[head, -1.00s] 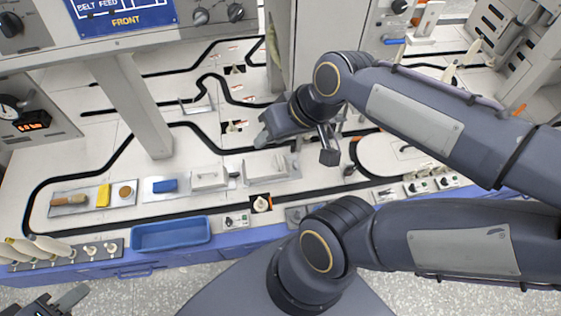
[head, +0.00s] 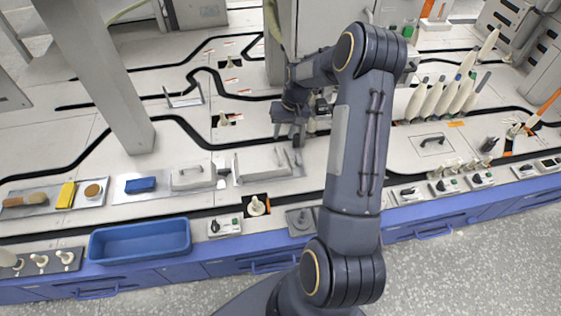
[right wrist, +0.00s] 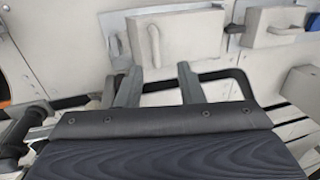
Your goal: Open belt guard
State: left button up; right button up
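Two pale grey box-shaped covers stand on metal plates on the white table; I cannot tell for certain which is the belt guard. The right cover (head: 264,164) has an upright handle and also shows in the right wrist view (right wrist: 185,42). The left cover (head: 190,178) has a handle on top and also shows in the right wrist view (right wrist: 268,28). My right gripper (head: 291,136) is just behind the right cover. In the right wrist view my right gripper (right wrist: 158,70) has its fingers apart, empty, pointing toward that cover's handle (right wrist: 153,47). My left gripper is out of view.
A blue tray (head: 140,240) sits at the front edge, left of a small switch box (head: 225,226). A blue block (head: 140,184) lies left of the covers. A grey post (head: 105,85) rises at left. Several bobbins (head: 440,97) stand at right.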

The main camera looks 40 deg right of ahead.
aim_at(279, 153)
jog(key=b+x, duration=0.1)
jog(key=x, duration=0.2)
jog(key=b+x, duration=0.1)
jog(key=x, duration=0.5)
jog(key=shift+d+f+b, duration=0.35)
jog(key=shift+b, duration=0.05)
grip_shut()
